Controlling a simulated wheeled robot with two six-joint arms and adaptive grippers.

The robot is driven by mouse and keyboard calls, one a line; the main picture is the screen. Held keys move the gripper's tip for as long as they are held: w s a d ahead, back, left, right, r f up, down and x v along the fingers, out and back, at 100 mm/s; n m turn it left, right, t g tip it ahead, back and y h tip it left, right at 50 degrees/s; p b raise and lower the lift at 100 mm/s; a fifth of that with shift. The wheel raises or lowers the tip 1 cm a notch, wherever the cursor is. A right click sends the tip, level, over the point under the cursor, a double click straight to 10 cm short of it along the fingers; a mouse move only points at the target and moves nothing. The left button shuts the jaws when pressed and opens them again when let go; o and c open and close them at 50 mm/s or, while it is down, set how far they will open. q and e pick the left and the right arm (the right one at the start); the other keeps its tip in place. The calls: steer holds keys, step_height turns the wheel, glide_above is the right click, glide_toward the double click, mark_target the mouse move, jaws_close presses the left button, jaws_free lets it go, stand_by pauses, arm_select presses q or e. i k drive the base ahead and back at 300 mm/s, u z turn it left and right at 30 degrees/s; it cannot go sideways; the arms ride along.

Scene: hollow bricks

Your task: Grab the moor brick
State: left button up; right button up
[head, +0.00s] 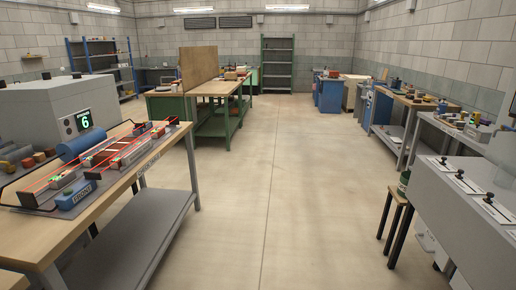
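I cannot tell which brick is the moor brick. Small reddish-brown and orange bricks (39,157) sit at the far left edge of the near left workbench (140,160). More brown and red block-like pieces lie among the fixtures on that bench, with red lines running over them. Small brown and reddish items also show on the far green bench (215,88) and the right-hand benches, too small to identify. Neither of my grippers is in view.
A grey machine (40,110) with a green "6" display stands on the left bench. The floor aisle (265,200) between is clear.

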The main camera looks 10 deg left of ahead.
mark_target(62, 182)
steer(key=u, duration=0.45)
steer(key=i, duration=2.15)
steer(key=u, duration=1.2)
steer(key=i, duration=1.45)
steer(key=u, duration=0.45)
